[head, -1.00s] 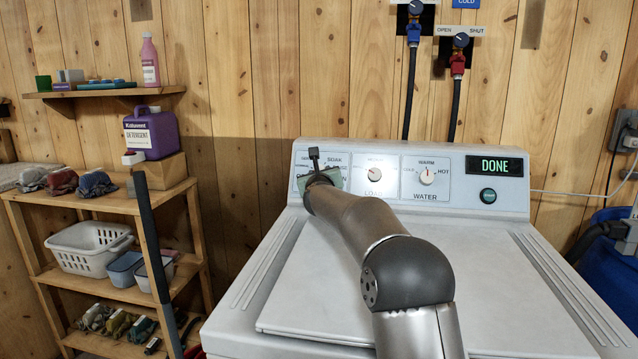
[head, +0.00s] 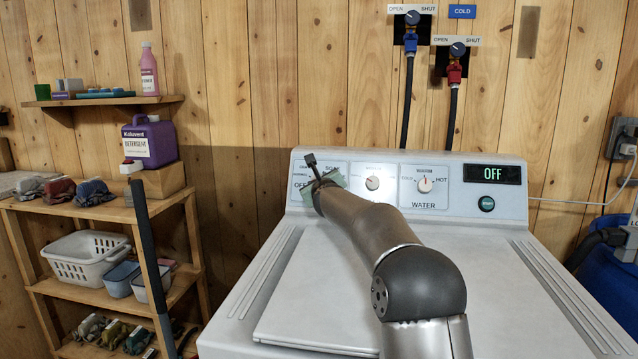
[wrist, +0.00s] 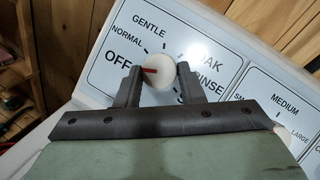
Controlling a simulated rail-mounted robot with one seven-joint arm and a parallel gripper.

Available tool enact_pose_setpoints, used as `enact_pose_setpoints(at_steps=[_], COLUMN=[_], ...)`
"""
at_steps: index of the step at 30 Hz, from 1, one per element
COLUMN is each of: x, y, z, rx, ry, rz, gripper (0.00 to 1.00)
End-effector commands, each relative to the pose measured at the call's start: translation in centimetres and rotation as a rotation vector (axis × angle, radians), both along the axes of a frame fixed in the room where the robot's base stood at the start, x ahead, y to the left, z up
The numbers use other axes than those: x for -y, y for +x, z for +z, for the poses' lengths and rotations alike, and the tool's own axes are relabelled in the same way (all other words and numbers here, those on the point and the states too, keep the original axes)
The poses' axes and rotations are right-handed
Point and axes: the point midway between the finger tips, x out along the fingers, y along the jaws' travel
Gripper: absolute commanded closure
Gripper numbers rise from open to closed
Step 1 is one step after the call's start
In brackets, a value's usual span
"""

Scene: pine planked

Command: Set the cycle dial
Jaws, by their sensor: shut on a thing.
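The cycle dial (wrist: 162,67) is a round white knob with a red pointer mark, on the left panel of the washer's console. In the wrist view the mark points left, toward the word OFF. My gripper (wrist: 158,82) is shut on the dial, one dark finger on each side. In the head view my gripper (head: 318,183) hides the dial. The console display (head: 492,174) reads OFF.
The load dial (head: 373,183) and water dial (head: 425,185) sit right of my gripper. A round button (head: 486,204) is below the display. The washer lid (head: 320,290) lies flat and clear under my arm. A wooden shelf unit (head: 95,210) stands at left.

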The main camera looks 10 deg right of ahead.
Motion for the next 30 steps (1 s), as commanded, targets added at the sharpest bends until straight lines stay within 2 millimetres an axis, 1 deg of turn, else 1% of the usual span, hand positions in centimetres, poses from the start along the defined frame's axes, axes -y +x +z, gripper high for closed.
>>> enact_pose_setpoints(at_steps=[1,2,3,4,13,17,20,30], x=[-0.1,-0.1,-0.1,-0.1,0.0,0.0,-0.1,-0.5], y=[0.0,0.0,0.0,0.0,-0.2,-1.4,-3.2,-11.6], z=[-0.1,-0.1,-0.1,-0.1,0.0,0.0,0.0,0.8], rx=[-0.002,-0.002,-0.002,-0.002,0.0,0.001,0.002,0.002], ry=[-0.001,-0.001,-0.001,-0.001,0.0,0.001,0.0,-0.004], rz=[0.001,0.001,0.001,0.001,0.0,-0.001,-0.002,-0.001], gripper=[0.88,0.57,0.45,0.43,0.43,0.43,0.43,0.43])
